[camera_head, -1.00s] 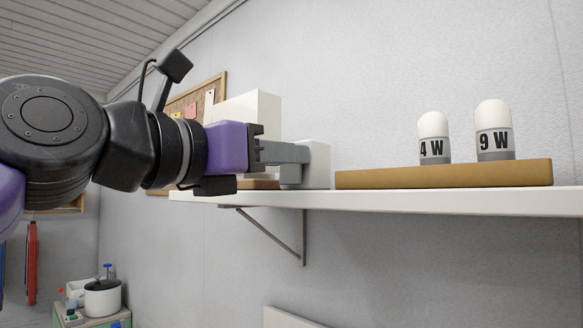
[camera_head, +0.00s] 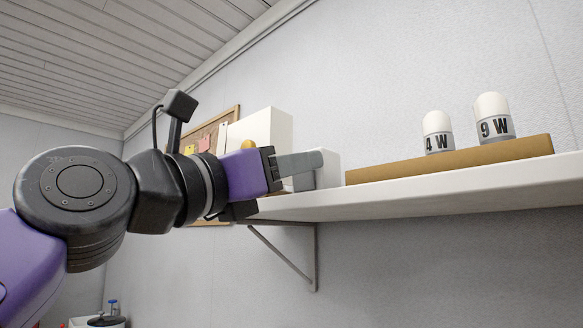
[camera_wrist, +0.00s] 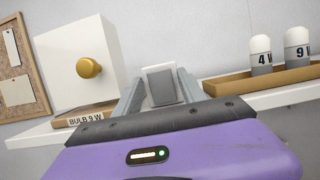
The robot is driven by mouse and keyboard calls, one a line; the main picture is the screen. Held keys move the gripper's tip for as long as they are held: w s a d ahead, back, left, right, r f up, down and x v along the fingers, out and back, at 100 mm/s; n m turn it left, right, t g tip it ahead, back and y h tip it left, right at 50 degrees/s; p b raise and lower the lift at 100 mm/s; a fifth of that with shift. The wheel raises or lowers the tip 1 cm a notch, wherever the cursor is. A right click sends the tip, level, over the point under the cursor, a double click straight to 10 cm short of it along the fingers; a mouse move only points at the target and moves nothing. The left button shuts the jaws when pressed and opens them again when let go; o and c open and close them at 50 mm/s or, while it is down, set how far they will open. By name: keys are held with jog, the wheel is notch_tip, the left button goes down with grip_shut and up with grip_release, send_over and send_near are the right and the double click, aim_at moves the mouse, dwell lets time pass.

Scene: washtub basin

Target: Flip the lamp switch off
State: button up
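A small white block with a grey front face, which looks like the switch (camera_wrist: 163,86), stands on the shelf in the wrist view. In the head view the white block (camera_head: 329,170) is partly hidden behind my finger. My gripper (camera_wrist: 160,88) is open, with one finger on each side of the grey face in the wrist view. I cannot tell whether they touch it. In the head view my gripper (camera_head: 305,162) reaches right along the shelf. A white box with a round golden knob or bulb (camera_wrist: 88,67) stands left of the switch, above a "BULB 9 W" label (camera_wrist: 86,117).
The white shelf (camera_head: 440,192) runs along the wall on a metal bracket (camera_head: 290,258). A wooden tray (camera_head: 450,160) to the right holds two bulbs, marked 4 W (camera_head: 437,132) and 9 W (camera_head: 493,118). A pinboard (camera_wrist: 22,70) hangs at the left.

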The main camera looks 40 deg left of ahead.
jog(key=shift+o, duration=0.3)
jog(key=b+v, duration=0.2)
jog(key=v, duration=0.5)
jog(key=shift+s+b, duration=0.35)
jog(key=shift+s, duration=0.05)
jog(key=shift+f, duration=0.15)
